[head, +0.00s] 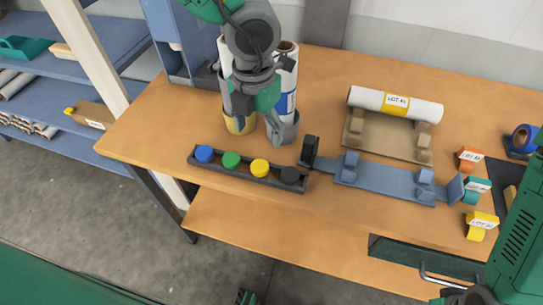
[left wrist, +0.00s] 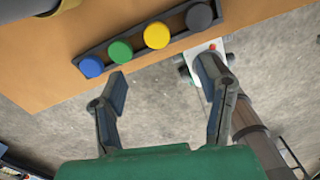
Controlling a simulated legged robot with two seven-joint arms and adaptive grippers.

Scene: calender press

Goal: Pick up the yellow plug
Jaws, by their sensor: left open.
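The yellow plug (head: 260,167) is a round yellow knob in a long dark tray (head: 222,171) near the table's front edge. It stands between the green plug (head: 231,160) and the black plug (head: 290,175), with the blue plug (head: 205,154) at the left end. In the left wrist view the yellow plug (left wrist: 157,35) is near the top, beyond the fingertips and apart from them. My left gripper (head: 256,108) is open and empty, raised in front of the standing rolls. Both its fingers (left wrist: 163,84) show against the floor in the left wrist view.
Rolls stand in holders behind my left gripper. A blue cradle (head: 390,182) is right of the tray, with a white labelled roll (head: 395,104) on a stand behind it. Tagged pieces (head: 480,225) line the right side. A blue shelf (head: 60,65) stands at left.

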